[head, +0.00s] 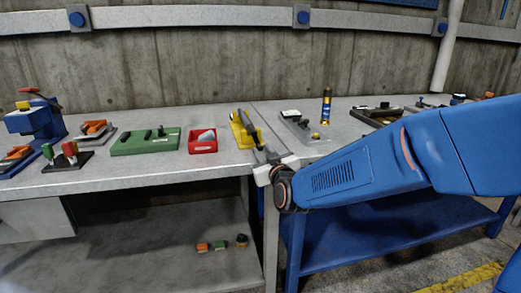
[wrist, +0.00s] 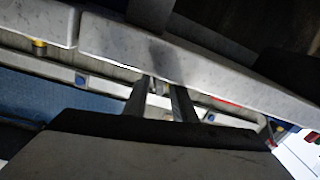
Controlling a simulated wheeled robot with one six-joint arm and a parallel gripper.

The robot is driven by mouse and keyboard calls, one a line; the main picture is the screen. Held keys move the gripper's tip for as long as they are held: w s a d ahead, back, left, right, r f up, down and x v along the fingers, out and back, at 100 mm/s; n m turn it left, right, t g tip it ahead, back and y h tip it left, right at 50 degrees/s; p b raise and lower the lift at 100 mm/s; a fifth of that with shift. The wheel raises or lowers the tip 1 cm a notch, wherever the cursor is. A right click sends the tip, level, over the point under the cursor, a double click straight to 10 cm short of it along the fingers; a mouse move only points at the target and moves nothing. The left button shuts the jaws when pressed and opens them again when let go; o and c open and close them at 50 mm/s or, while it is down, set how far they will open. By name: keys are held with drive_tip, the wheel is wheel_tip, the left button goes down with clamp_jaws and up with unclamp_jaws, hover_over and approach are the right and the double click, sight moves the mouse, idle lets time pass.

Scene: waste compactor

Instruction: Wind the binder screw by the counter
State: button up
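The counter's pale edge (wrist: 215,88) crosses that view just beyond the fingertips. I cannot pick out the binder screw for certain among the small items on the counter. My arm hides part of the counter's right side.
A red bin (head: 203,147), a green block (head: 140,149) and a blue machine (head: 42,124) stand on the left. Small items lie on the lower shelf (head: 190,272). A concrete wall closes the back.

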drive_tip(key=shift+x, duration=1.25)
clamp_jaws()
drive_tip(key=shift+s+a+f+m, duration=0.1)
drive_tip(key=shift+a+m, duration=0.15)
drive_tip(key=shift+m, duration=0.45)
drive_tip(key=shift+s+a+m, duration=0.1)
drive_tip(key=shift+a+m, duration=0.1)
drive_tip(key=shift+m, duration=0.5)
unclamp_jaws()
